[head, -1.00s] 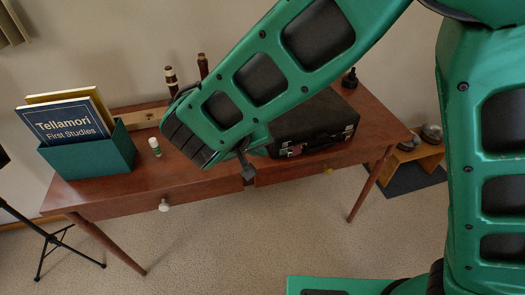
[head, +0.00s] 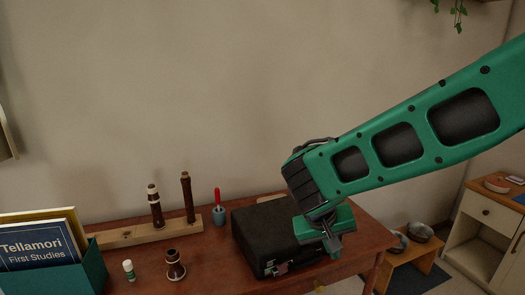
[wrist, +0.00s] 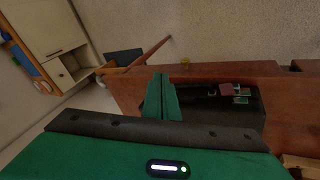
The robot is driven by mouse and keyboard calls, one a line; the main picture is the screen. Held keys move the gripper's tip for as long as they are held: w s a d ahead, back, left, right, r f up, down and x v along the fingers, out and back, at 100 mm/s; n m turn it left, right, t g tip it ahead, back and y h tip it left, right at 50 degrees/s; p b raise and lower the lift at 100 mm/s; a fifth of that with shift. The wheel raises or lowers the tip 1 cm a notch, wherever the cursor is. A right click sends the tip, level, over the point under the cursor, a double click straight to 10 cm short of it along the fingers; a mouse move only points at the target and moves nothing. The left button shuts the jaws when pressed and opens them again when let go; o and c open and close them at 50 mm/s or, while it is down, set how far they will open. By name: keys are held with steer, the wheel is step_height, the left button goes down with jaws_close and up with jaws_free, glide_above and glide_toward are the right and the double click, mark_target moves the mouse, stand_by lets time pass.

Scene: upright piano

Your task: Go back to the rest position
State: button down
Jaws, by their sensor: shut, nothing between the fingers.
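My gripper (head: 331,243) shows in the head view at the end of my green arm, in front of the right part of the black case (head: 262,240). Its fingers are together with nothing seen between them. In the wrist view the green fingers (wrist: 161,98) point toward the table edge, and the case (wrist: 225,103) lies just to their right. I cannot tell whether the gripper touches the case.
The wooden table (head: 205,260) holds a teal box of books (head: 95,270), a small white bottle (head: 128,270), a dark wooden joint (head: 175,265), a peg stand (head: 130,236) and a red-handled tool (head: 218,205). A low stool (head: 408,249) and cabinet (head: 488,215) stand right.

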steer(key=s+d+r+m+g+y, duration=0.1)
steer(key=s+d+r+m+g, duration=0.1)
steer(key=s+d, duration=0.75)
steer(key=s+d+r+m+g+y, duration=0.1)
steer(key=s+d+r+m+y, duration=0.15)
steer(key=s+d, duration=0.65)
steer(key=s+d+m, duration=0.1)
steer(key=s+d, duration=0.3)
steer(key=s, duration=0.1)
steer(key=shift+s+d+f+m+y, duration=0.25)
steer(key=shift+d+f+m+y, duration=0.1)
steer(key=shift+y, duration=0.1)
